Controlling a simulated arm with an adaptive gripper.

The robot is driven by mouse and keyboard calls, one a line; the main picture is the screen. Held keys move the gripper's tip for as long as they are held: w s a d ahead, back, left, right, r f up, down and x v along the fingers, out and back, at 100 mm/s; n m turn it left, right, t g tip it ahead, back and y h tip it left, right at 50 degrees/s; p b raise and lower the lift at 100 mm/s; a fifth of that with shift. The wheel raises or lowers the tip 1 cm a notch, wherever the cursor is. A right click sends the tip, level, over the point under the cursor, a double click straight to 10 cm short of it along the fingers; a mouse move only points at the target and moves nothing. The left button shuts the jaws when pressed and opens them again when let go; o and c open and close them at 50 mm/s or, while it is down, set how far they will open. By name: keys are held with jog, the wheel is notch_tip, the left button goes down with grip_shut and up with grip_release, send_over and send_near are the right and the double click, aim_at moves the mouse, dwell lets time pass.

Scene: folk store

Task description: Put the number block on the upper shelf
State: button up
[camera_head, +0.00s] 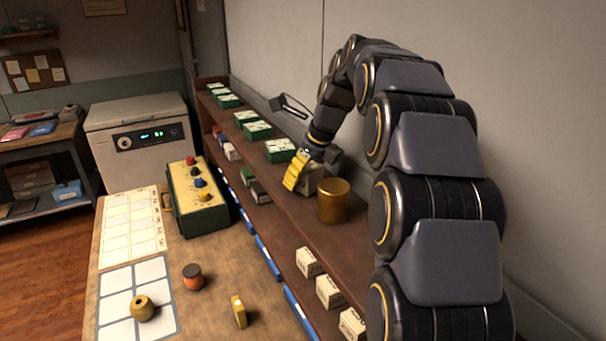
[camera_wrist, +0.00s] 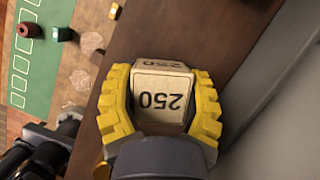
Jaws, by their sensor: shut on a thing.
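My gripper (camera_head: 303,177) is shut on a cream number block (camera_head: 313,180) at the upper shelf (camera_head: 290,205). In the wrist view the block (camera_wrist: 162,98) shows "250", upside down in the picture, between the two yellow fingers of my gripper (camera_wrist: 162,85). The brown shelf board lies beneath it. The block is just left of and behind a gold canister (camera_head: 333,202) in the head view. I cannot tell whether its underside touches the shelf. More cream number blocks (camera_head: 330,291) stand in a row on the lower level at the front.
Green boxes (camera_head: 279,150) stand along the upper shelf, toward its far end. Small dark, green and white blocks (camera_head: 260,192) sit on the lower level. The wall is close behind the shelf.

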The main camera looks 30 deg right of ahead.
jog(key=shift+f, duration=0.1)
jog(key=o, duration=1.1)
jog(key=v, duration=1.2)
